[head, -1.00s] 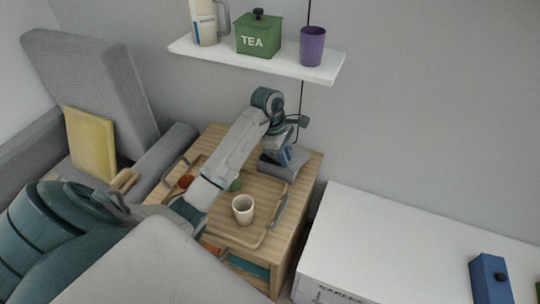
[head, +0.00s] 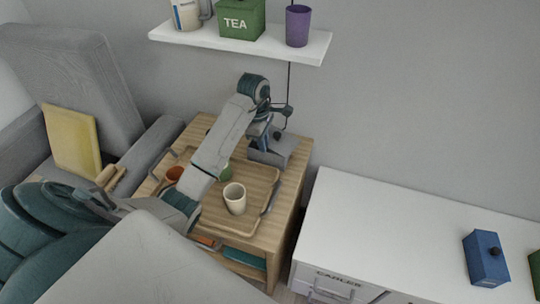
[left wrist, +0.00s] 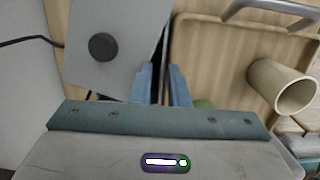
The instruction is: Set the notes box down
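The box that I take for the notes box (head: 273,153) is grey with a dark round knob; no label is readable. It sits on the wooden side table (head: 291,207), at the back right by the wall. The box also shows in the left wrist view (left wrist: 85,72), beside the fingers. My left gripper (head: 259,137) is at the box's left side, over its edge. In the left wrist view its two blue fingers (left wrist: 162,85) stand apart with a narrow gap, and the knob is clear of them. My right gripper is not in view.
A white shelf (head: 245,45) hangs above. The white desk (head: 390,222) at right holds a blue box (head: 486,258) and has much clear top.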

